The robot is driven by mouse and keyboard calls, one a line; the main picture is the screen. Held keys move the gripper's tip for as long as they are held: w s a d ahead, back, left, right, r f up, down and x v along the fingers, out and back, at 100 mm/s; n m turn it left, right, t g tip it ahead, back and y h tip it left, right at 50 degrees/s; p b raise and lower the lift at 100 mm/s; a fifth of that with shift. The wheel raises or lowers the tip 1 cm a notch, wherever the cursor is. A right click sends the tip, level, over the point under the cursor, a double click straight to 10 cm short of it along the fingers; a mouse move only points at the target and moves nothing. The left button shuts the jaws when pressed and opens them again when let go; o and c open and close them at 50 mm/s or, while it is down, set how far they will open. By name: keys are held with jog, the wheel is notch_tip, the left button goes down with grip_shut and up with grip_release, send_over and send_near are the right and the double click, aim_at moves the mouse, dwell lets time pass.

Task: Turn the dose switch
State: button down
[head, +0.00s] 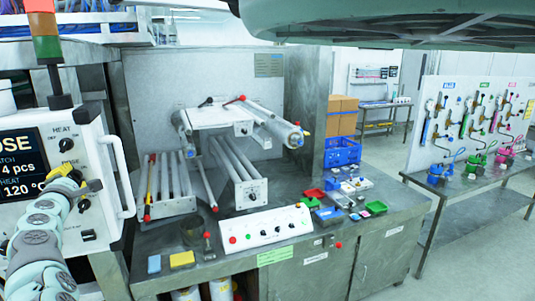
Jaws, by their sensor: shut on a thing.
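A white control panel (112,190) with a dark display stands at the far left. A black heat switch (65,132) sits near its top, with OFF and ON marks. My gripper (86,185) comes up from the lower left against the panel face and is shut on the dose switch. The fingertips are small here, and the switch's exact angle cannot be read. Another dark round part (84,205) shows just below the gripper.
A pale handle (124,175) sticks out from the panel's right side. A steel bench (215,262) to the right carries a roller machine (240,135), a white button box (265,228) and small coloured bins (327,214). Open floor (470,265) lies at the far right.

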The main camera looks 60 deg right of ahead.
jog(key=m+b, duration=0.2)
jog(key=m, duration=0.1)
jog(key=shift+f+m, duration=0.2)
jog(key=shift+m, duration=0.1)
jog(key=m+b, duration=0.3)
jog(key=b, duration=0.1)
jog(key=m+b, duration=0.3)
jog(key=shift+r, duration=0.15)
jog(key=shift+r+m+b, duration=0.15)
jog(key=shift+m+b, duration=0.35)
jog(key=shift+b, duration=0.15)
jog(key=c, duration=0.6)
grip_release()
jog(key=shift+r, duration=0.1)
